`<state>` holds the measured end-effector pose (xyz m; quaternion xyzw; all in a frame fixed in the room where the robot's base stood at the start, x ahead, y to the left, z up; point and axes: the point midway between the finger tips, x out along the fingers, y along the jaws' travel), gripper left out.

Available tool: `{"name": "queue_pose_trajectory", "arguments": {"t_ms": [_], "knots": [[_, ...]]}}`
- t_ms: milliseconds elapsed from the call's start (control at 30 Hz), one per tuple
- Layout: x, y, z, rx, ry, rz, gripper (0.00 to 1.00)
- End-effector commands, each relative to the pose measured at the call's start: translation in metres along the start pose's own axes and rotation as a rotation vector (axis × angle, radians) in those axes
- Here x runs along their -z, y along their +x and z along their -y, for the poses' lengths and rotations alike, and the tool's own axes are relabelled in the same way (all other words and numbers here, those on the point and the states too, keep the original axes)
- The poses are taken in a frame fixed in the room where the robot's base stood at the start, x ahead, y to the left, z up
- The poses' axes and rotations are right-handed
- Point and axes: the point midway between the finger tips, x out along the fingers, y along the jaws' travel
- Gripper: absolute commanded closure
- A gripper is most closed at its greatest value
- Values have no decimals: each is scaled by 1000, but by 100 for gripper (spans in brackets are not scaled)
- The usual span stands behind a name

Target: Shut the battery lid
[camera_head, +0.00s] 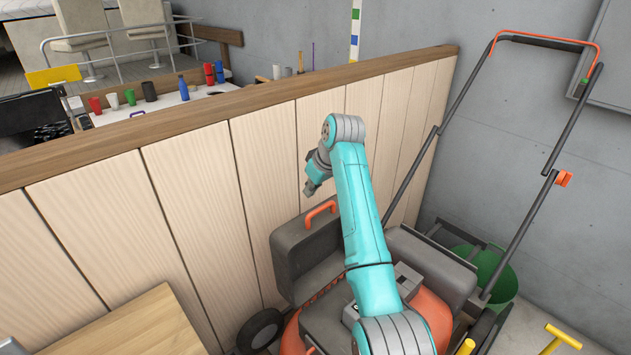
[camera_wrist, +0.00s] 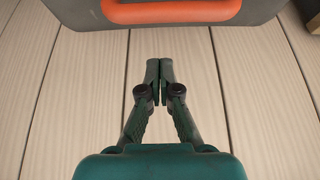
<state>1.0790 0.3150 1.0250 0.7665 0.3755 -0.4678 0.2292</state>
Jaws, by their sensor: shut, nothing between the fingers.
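The battery lid (camera_head: 292,252) is a dark grey panel with an orange handle (camera_head: 320,212). It stands raised on the orange and grey mower (camera_head: 437,315), close to the wooden partition. In the wrist view the lid (camera_wrist: 255,12) and its handle (camera_wrist: 170,11) cross the top edge. My gripper (camera_head: 310,190) is above the lid, near the partition. In the wrist view the fingertips of my gripper (camera_wrist: 160,66) meet and are empty, apart from the handle. My arm hides part of the mower's middle and the battery bay.
The plank partition (camera_head: 190,190) with its brown top rail runs along the left and behind the lid. The mower's push bar (camera_head: 520,215) rises at right before a grey wall. A wooden surface (camera_head: 135,330) is at lower left. A green bucket (camera_head: 490,270) stands behind the mower.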

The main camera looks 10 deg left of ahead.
Motion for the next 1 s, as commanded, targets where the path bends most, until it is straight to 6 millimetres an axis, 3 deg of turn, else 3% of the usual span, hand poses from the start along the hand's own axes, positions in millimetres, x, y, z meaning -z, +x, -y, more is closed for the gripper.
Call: {"name": "queue_pose_trajectory", "arguments": {"t_ms": [67, 500, 1000], "knots": [[-1, 9, 0, 1, 0, 2, 100], [-35, -5, 0, 0, 0, 0, 100], [-38, -7, 0, -1, 0, -4, 100]]}}
